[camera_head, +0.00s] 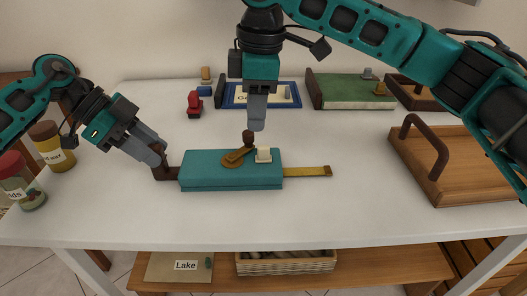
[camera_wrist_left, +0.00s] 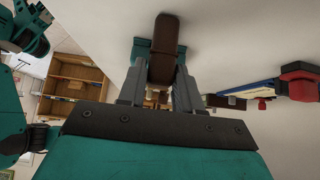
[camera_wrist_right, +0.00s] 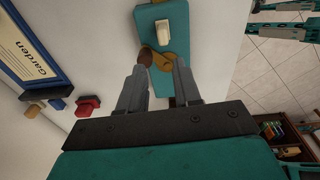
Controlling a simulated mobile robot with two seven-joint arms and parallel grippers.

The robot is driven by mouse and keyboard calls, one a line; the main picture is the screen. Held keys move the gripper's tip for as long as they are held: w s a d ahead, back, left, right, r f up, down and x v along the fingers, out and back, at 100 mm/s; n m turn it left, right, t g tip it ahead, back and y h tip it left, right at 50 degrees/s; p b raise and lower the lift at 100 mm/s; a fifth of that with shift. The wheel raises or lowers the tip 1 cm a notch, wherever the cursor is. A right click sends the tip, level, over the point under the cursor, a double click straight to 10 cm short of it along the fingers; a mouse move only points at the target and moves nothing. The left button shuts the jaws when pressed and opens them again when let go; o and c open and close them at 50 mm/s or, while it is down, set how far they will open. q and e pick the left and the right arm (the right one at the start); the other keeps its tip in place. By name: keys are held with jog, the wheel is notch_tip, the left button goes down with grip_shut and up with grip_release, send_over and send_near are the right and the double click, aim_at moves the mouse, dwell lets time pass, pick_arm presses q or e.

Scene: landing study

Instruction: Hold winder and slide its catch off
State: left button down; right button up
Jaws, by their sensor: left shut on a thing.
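The winder (camera_head: 230,177) is a teal box lying on the white table, with a dark brown handle (camera_head: 166,172) at its left end and a yellow strip (camera_head: 308,171) out of its right end. On top are a brass-brown catch (camera_head: 236,158) with a dark knob (camera_head: 248,138), and a cream block (camera_head: 263,155). My left gripper (camera_head: 160,150) is shut on the handle, which shows between its fingers in the left wrist view (camera_wrist_left: 165,50).
A red object (camera_head: 194,105), a blue-framed board (camera_head: 262,96), a green board (camera_head: 350,91) and a wooden tray with a dark handle (camera_head: 460,165) stand behind and right. Jars (camera_head: 52,146) stand at the left edge. The table front is clear.

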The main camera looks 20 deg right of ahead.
aim_at(263, 146)
jog(key=shift+s+d+g+h, duration=0.3)
jog(key=shift+s+d+h, duration=0.1)
jog(key=shift+d, duration=0.15)
jog(key=shift+f, duration=3.3)
grip_shut()
